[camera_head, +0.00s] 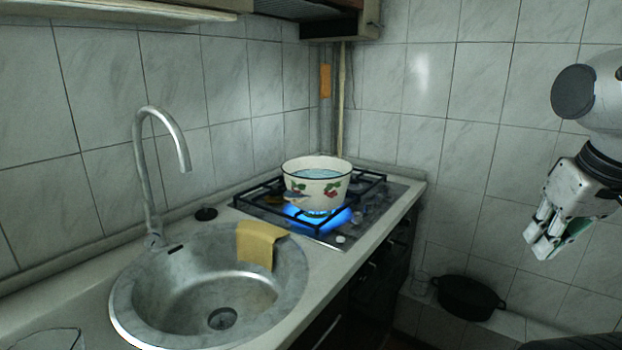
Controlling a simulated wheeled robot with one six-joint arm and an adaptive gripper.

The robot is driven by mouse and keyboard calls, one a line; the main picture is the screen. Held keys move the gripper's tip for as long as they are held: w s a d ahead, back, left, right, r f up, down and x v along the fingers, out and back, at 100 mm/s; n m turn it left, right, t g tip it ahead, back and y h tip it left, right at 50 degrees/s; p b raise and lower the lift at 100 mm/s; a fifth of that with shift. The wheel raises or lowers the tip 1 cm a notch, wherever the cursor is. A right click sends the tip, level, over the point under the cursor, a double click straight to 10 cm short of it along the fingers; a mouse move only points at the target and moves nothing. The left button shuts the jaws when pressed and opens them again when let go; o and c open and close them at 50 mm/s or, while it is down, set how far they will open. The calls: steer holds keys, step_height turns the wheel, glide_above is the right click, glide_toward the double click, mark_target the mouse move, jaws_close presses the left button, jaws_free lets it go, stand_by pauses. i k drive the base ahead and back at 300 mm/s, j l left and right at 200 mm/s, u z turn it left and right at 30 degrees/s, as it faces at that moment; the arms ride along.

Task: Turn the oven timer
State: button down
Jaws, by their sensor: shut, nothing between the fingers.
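My gripper (543,243) hangs at the right of the head view, in front of the tiled wall. Its fingers point down and to the left, and it is shut and empty. It is well apart from the stove and touches nothing. The dark oven front (378,268) is below the hob, seen at a steep angle and in shadow. I cannot make out a timer on it. A small pale knob (340,239) sits at the front corner of the hob (385,212); I cannot tell if it is a timer.
A white enamel pot (318,190) with painted fruit and liquid stands over a lit blue flame (322,217). A round steel sink (165,285) with a yellow cloth (256,249) and a tall tap (146,180) is at left. A black pot (468,297) sits low at right.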

mark_target(406, 223)
steer(key=i+l, duration=0.5)
steer(key=i, duration=0.2)
steer(key=i+l, duration=0.55)
steer(key=i, duration=0.1)
